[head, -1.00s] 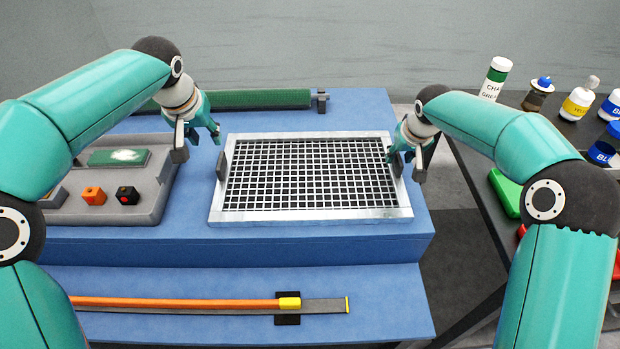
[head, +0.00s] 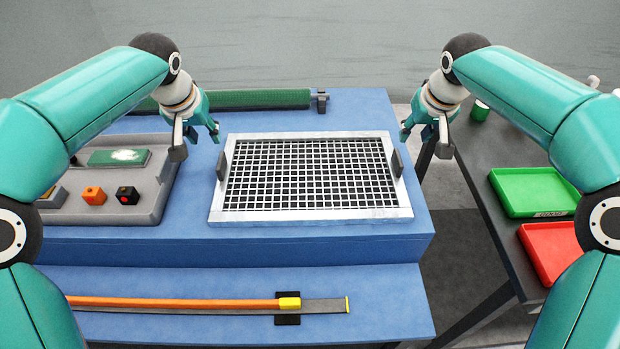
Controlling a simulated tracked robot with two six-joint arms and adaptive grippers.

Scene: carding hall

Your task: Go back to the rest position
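My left gripper (head: 201,134) hangs over the blue table, between the grey tray and the metal grid frame. Its fingers are apart with nothing between them. My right gripper (head: 424,136) hangs off the right edge of the blue table, right of the grid frame and apart from it. Its fingers are also apart and empty. The metal grid frame (head: 222,217) lies flat on the blue table, with a dark handle on each side.
The blue table (head: 300,245) has a lower front step holding an orange strip (head: 180,302) with a yellow end. The grey tray (head: 150,208) holds an orange and a black block. A dark side table (head: 480,160) carries a green tray (head: 532,190) and a red tray (head: 552,250).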

